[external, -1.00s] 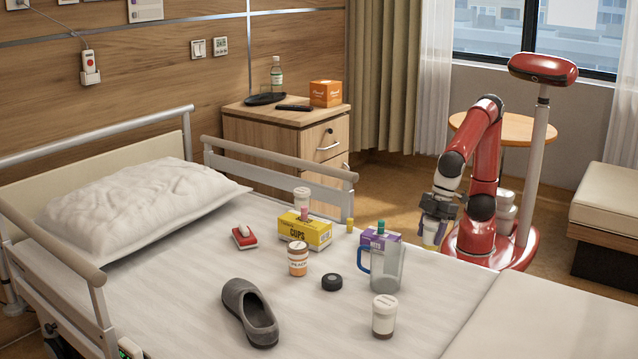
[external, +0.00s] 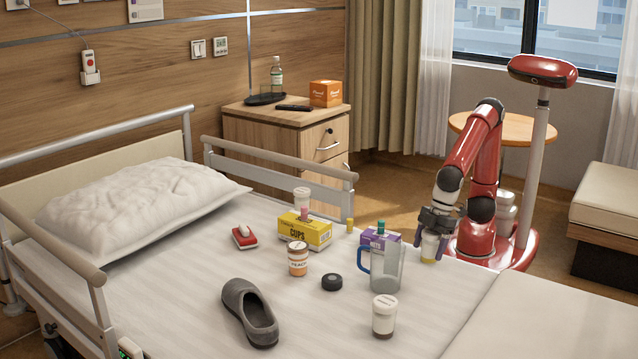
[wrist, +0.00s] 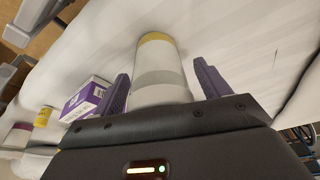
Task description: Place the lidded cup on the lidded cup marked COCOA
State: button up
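My gripper (external: 436,222) is over the bed's right edge, pointing down. It is shut on a white cup with a yellow band at its lower end (external: 429,246). In the wrist view the cup (wrist: 162,72) sits between the purple fingers (wrist: 164,88). Its top is hidden by my gripper. A white-lidded cup (external: 384,318) stands upright near the front of the bed; its writing is too small to read. Another pale lidded cup (external: 302,194) stands behind the yellow box. I cannot read COCOA anywhere.
A clear pitcher (external: 386,270) with a blue handle and a purple box (external: 379,236) stand left of my gripper. A yellow CUPS box (external: 306,232), a black disc (external: 331,282), a grey slipper (external: 250,312) and a red object (external: 244,237) are also on the bed. The bed's right front is clear.

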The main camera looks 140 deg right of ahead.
dwell(0.3)
jog(key=p+v, duration=0.1)
jog(key=v, duration=0.6)
jog(key=shift+s+a+r, duration=0.15)
jog(key=shift+s+r, duration=0.1)
jog(key=shift+s, duration=0.05)
jog(key=s+r+n+t+y, duration=0.1)
jog(key=s+r, duration=0.1)
jog(key=s, duration=0.7)
jog(key=shift+s+d+n, duration=0.35)
jog(key=shift+s+n, duration=0.05)
jog(key=shift+o, duration=0.2)
jog(key=s+f+n+t, duration=0.1)
jog(key=s+f+n, duration=0.1)
jog(key=s, duration=0.7)
jog(key=shift+a, duration=0.45)
jog(key=shift+s+f, duration=0.1)
jog(key=shift+s, duration=0.2)
